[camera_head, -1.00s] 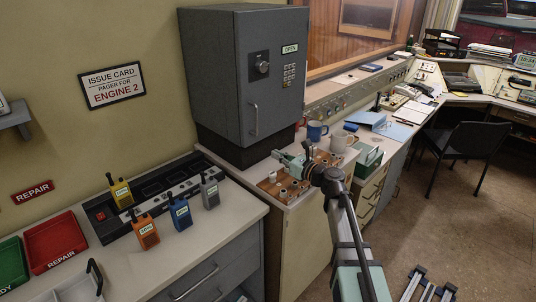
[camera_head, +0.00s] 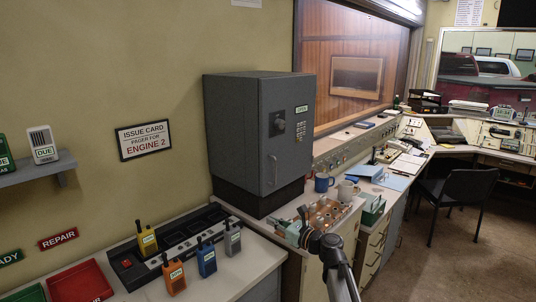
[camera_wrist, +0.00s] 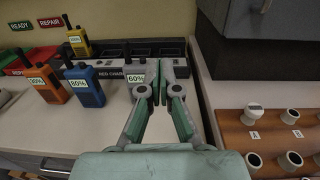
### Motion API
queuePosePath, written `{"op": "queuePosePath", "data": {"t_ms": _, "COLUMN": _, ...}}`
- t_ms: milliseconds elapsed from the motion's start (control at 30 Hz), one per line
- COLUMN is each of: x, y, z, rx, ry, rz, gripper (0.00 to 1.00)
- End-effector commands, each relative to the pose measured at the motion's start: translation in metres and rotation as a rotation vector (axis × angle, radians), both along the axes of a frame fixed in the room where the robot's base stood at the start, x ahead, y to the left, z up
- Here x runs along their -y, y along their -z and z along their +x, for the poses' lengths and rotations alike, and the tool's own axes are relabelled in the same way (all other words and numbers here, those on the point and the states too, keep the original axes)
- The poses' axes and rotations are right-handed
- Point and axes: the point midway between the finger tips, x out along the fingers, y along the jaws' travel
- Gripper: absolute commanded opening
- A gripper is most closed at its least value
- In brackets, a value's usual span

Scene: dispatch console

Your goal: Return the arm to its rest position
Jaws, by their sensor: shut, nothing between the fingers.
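My gripper (camera_head: 301,218) is at the end of my arm, low in the middle of the head view, in front of the grey safe. Part of it is hidden by my wrist. In the wrist view my gripper (camera_wrist: 159,78) has its fingers together with nothing between them. The fingers stand over the pale counter (camera_wrist: 95,128) and partly cover a grey radio labelled 60% (camera_wrist: 139,88). The wooden rack (camera_head: 330,210) with several round stamps or knobs is just right of my gripper in the head view; in the wrist view it lies at the right.
A grey safe (camera_head: 240,135) stands close behind. Yellow (camera_head: 147,240), orange (camera_head: 174,275), blue (camera_head: 207,260) and grey (camera_head: 233,239) radios stand by the black charger (camera_head: 180,242). Two mugs, blue (camera_head: 323,183) and pale (camera_head: 346,191), stand beyond the rack. A chair (camera_head: 459,195) is right.

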Motion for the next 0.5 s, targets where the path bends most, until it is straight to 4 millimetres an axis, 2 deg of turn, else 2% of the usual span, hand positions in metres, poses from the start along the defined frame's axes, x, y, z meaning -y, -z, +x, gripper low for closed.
{"op": "queuePosePath", "data": {"t_ms": 167, "x": -0.002, "y": 0.004, "z": -0.003, "rx": 0.114, "ry": -0.018, "rz": -0.119, "gripper": 0.0}}
{"op": "queuePosePath", "data": {"t_ms": 367, "x": -0.005, "y": 0.025, "z": -0.015, "rx": 0.258, "ry": -0.069, "rz": -0.35, "gripper": 0.0}}
{"op": "queuePosePath", "data": {"t_ms": 467, "x": -0.005, "y": 0.048, "z": -0.026, "rx": 0.332, "ry": -0.113, "rz": -0.498, "gripper": 0.0}}
{"op": "queuePosePath", "data": {"t_ms": 500, "x": -0.005, "y": 0.062, "z": -0.031, "rx": 0.361, "ry": -0.139, "rz": -0.566, "gripper": 0.0}}
